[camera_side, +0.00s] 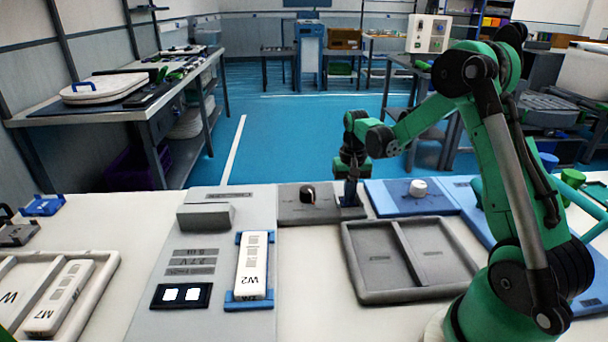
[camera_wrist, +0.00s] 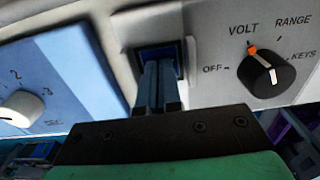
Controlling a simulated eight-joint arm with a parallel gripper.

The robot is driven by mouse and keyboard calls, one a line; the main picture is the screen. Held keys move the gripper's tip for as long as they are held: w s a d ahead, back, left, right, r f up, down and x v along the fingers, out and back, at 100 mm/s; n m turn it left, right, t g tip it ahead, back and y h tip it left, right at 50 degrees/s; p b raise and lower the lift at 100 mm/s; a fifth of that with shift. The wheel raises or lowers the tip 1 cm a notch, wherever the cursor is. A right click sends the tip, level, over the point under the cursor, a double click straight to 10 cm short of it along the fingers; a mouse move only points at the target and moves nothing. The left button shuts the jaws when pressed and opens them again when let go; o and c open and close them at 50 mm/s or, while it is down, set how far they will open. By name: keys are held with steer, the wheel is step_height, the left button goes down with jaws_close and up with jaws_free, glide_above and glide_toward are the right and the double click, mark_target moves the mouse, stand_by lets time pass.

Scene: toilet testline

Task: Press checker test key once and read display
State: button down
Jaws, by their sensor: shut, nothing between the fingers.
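My gripper (camera_side: 349,201) is shut and empty, pointing down at a small blue square key (camera_wrist: 160,60) on a grey panel. In the wrist view, its fingertips (camera_wrist: 159,72) overlap the key; I cannot tell whether they touch it or press it down. The key's face is mostly hidden. Beside it is a black knob (camera_wrist: 263,73), with its orange mark near VOLT; other labels read OFF, RANGE and KEYS. The checker (camera_side: 215,240) has a black display (camera_side: 181,296) with two bright white patches and no readable characters. A white W2 unit (camera_side: 252,267) sits in a blue cradle (camera_side: 248,303).
A blue panel (camera_side: 450,199) with a white knob (camera_side: 417,187) adjoins the key panel. A grey two-compartment tray (camera_side: 358,268) lies empty in front. A grey block (camera_side: 205,217) stands on the checker.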

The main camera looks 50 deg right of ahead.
step_height(320, 180, up, 8)
stand_by(0.4)
stand_by(0.5)
steer(key=s+a+r+n+t, duration=0.2)
steer(key=s+a+n+t, duration=0.1)
steer(key=a, duration=0.6)
steer(key=s+a+r+n+t, duration=0.1)
steer(key=s+a+n+t, duration=0.2)
steer(key=a+n, duration=0.3)
steer(key=a+t, duration=0.1)
steer(key=a, duration=0.3)
steer(key=shift+s+r, duration=0.25)
steer(key=shift+r, duration=0.1)
steer(key=c, duration=1.5)
jaws_free()
